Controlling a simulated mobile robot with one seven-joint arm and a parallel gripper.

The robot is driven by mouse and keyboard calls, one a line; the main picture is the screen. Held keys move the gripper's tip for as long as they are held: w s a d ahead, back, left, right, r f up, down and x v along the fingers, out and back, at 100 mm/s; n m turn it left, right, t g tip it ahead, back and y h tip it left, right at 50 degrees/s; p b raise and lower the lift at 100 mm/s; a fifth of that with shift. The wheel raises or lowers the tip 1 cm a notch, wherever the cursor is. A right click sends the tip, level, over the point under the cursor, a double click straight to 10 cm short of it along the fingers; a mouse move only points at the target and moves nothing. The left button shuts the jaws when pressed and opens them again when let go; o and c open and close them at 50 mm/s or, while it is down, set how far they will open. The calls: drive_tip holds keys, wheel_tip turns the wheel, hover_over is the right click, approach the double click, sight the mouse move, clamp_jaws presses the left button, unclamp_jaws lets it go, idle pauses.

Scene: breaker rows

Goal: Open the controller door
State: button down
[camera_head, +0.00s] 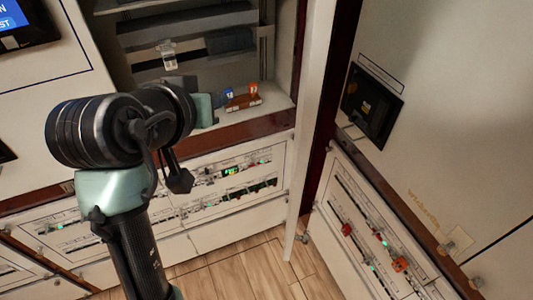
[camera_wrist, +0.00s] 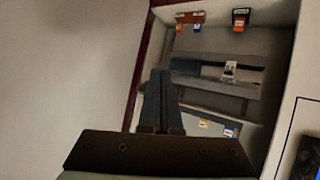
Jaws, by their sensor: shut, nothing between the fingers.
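The controller cabinet's compartment stands open in the head view, with its pale lower ledge (camera_head: 272,108) and inside shelves showing. A tall pale panel (camera_head: 311,120), seen nearly edge-on to the right of the opening, looks like the door swung outward. In the wrist view a broad pale panel (camera_wrist: 65,80), likely that door, fills the left, beside the dark red frame (camera_wrist: 137,85) of the opening. My gripper (camera_wrist: 161,78) is shut and empty, its dark fingers pointing toward the opening. I cannot tell their distance to the frame. My arm hides part of the gripper in the head view.
Inside are an orange-and-brown breaker piece (camera_head: 243,97) and a small white part (camera_wrist: 230,71). Breaker rows (camera_head: 245,175) with green lights lie below the opening. Another cabinet (camera_head: 450,110) with a black handle recess (camera_head: 372,104) stands at the right. Wooden floor (camera_head: 250,270) is clear below.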

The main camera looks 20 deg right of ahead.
drive_tip(key=s+a+f+m+g+p, duration=0.2)
drive_tip(key=s+f+g, duration=0.6)
drive_tip(key=s, duration=0.1)
drive_tip(key=s+d+r+p+x, duration=0.1)
drive_tip(key=p+x, duration=0.3)
drive_tip(key=x, duration=0.8)
drive_tip(key=shift+s+d, duration=0.5)
drive_tip(key=shift+s, duration=0.05)
drive_tip(key=shift+r, duration=0.15)
